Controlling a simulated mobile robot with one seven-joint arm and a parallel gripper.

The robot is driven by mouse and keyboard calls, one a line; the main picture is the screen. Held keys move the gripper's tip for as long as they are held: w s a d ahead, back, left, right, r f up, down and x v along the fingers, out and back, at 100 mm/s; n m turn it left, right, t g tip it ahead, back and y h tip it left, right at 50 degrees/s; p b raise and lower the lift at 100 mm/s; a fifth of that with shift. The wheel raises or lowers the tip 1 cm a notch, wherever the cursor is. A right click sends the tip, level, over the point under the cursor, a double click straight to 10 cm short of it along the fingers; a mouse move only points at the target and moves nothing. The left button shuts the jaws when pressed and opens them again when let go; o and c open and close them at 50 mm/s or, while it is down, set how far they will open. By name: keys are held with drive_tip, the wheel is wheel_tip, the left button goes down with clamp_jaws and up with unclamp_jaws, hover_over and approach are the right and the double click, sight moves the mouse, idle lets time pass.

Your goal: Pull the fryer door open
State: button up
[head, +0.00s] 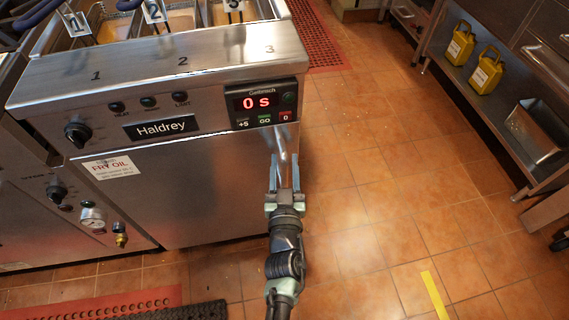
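The fryer door (180,195) is a plain steel front panel below the control panel marked Haldrey. It looks flush with the fryer front. A metal vertical handle (287,145) shows at its right edge, below the timer. My gripper (284,177) is at this handle, with its fingers apart and the handle seeming to run between them. I cannot tell whether the fingers press on it. The lower part of the handle is hidden by my gripper.
The fryer's steel top (165,60) and numbered baskets are above the door. Open tiled floor (370,180) lies to the right. A steel shelf unit (500,110) with yellow containers (487,72) stands farther right. A red mat (95,305) lies at the lower left.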

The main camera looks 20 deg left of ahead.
clamp_jaws()
idle(1.2)
